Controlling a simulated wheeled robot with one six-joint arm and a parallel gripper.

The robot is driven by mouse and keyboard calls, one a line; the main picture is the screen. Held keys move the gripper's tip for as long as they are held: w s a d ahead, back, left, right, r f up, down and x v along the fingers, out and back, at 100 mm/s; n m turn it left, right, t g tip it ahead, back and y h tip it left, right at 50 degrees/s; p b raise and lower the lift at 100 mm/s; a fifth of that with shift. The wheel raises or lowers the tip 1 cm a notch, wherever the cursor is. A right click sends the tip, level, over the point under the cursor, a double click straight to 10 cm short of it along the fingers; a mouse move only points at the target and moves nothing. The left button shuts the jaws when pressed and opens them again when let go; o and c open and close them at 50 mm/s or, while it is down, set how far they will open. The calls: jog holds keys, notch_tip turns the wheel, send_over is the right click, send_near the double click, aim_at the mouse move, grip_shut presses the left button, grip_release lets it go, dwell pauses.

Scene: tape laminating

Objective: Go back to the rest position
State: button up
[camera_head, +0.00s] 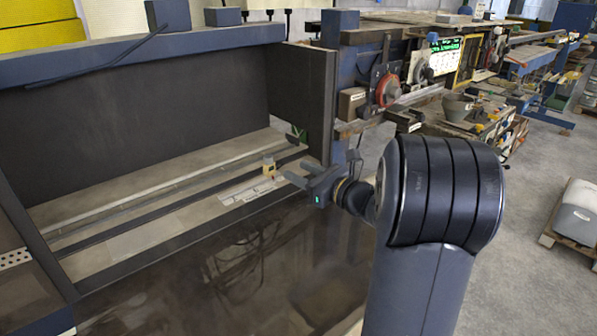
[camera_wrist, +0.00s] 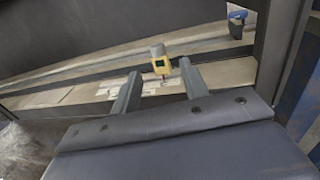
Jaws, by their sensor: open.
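My gripper (camera_head: 302,178) is held out over the near edge of the machine's long bed, near its right end. In the wrist view my gripper (camera_wrist: 157,88) has its two fingers apart with nothing held between them. A small yellow object with a dark face and a grey top (camera_wrist: 161,65) stands on the bed just beyond the fingertips, apart from them. It also shows in the head view as a small yellowish piece (camera_head: 268,166) to the left of the gripper.
A dark upright panel (camera_head: 308,100) closes the bed's right end, close to my gripper. A pale flat strip (camera_head: 247,190) lies on the bed. A control box with a red dial (camera_head: 386,88) is behind my arm. Open floor (camera_head: 545,180) lies at the right.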

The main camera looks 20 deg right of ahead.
aim_at(269, 156)
jog(key=shift+w, duration=0.1)
jog(key=p+x, duration=0.3)
jog(key=x, duration=0.7)
jog(key=shift+a, duration=0.1)
jog(key=shift+w+a, duration=0.15)
jog(key=shift+w, duration=0.15)
jog(key=shift+a, duration=0.15)
jog(key=shift+s+a, duration=0.1)
